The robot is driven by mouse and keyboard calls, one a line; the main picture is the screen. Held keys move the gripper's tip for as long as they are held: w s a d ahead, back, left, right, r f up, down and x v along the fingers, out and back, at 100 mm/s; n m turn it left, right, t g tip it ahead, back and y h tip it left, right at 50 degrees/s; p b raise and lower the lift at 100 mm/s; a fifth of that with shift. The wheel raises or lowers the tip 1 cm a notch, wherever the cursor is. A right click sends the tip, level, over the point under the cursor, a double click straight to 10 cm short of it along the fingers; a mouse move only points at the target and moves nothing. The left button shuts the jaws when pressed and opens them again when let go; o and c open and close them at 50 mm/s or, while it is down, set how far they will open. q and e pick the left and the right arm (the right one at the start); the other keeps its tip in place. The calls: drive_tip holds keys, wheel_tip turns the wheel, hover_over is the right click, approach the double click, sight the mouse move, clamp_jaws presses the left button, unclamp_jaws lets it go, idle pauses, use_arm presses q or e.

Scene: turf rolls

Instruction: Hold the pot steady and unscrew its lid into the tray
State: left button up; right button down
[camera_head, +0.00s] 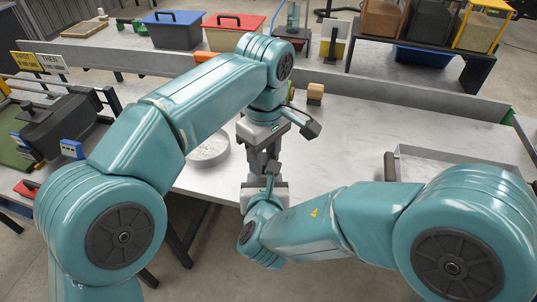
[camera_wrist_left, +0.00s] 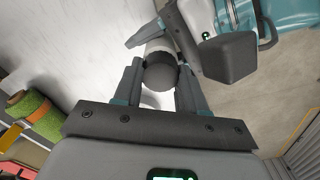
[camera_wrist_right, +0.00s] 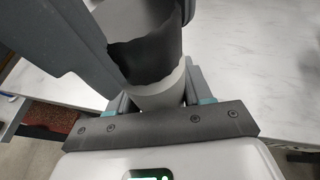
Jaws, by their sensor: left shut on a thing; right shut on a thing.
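A small pale pot (camera_wrist_right: 158,94) stands between the fingers of my right gripper (camera_wrist_right: 150,92), which is shut on it. Its upper part looks dark in the right wrist view. My left gripper (camera_wrist_left: 162,84) is shut on the round dark grey lid (camera_wrist_left: 162,74) at the pot's top. In the head view, the left gripper (camera_head: 262,158) is above the right gripper (camera_head: 265,178), and they largely hide the pot. A shallow round white tray (camera_head: 211,160) lies on the table just left of them. I cannot tell whether the lid has turned.
A grey rectangular metal tray (camera_head: 455,158) stands at the right of the pale table (camera_head: 360,135). A wooden block (camera_head: 315,92) lies behind my grippers. Green rolls (camera_wrist_left: 42,124) show in the left wrist view. Blue-lidded (camera_head: 175,30) and red-lidded (camera_head: 232,30) boxes stand beyond the back rail.

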use_arm(q)
drive_tip(key=n, duration=0.3)
drive_tip(key=shift+s+d+n, duration=0.25)
drive_tip(key=shift+s+n, duration=0.05)
drive_tip(key=shift+n, duration=0.1)
drive_tip(key=o, duration=1.2)
drive_tip(key=shift+c, duration=0.2)
drive_tip(key=shift+w+a+r, duration=0.1)
